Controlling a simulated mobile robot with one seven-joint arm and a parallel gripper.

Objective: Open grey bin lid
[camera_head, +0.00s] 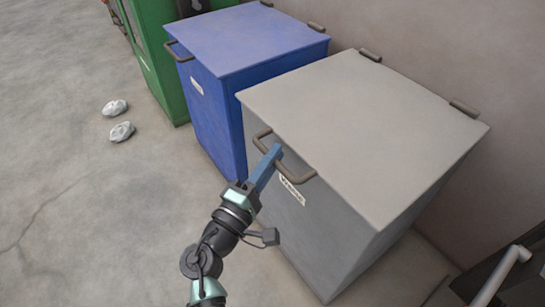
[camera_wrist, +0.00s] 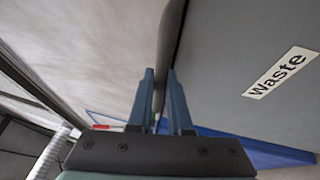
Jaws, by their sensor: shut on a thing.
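The grey bin (camera_head: 320,225) stands at the right in the head view with its flat grey lid (camera_head: 365,130) lying shut on top. A dark U-shaped handle (camera_head: 297,173) sticks out at the lid's front edge. My gripper (camera_head: 276,152) reaches up to this handle from the front. In the wrist view, the two blue fingers of my gripper (camera_wrist: 161,75) are closed around the handle bar (camera_wrist: 169,45). The "Waste" label (camera_wrist: 281,73) shows on the bin's front at the right of the wrist view.
A blue bin (camera_head: 212,120) with a lid and handle stands left of the grey bin, and a green container (camera_head: 160,50) is beyond it. Two whitish lumps (camera_head: 121,131) lie on the floor. A wall is close behind the bins.

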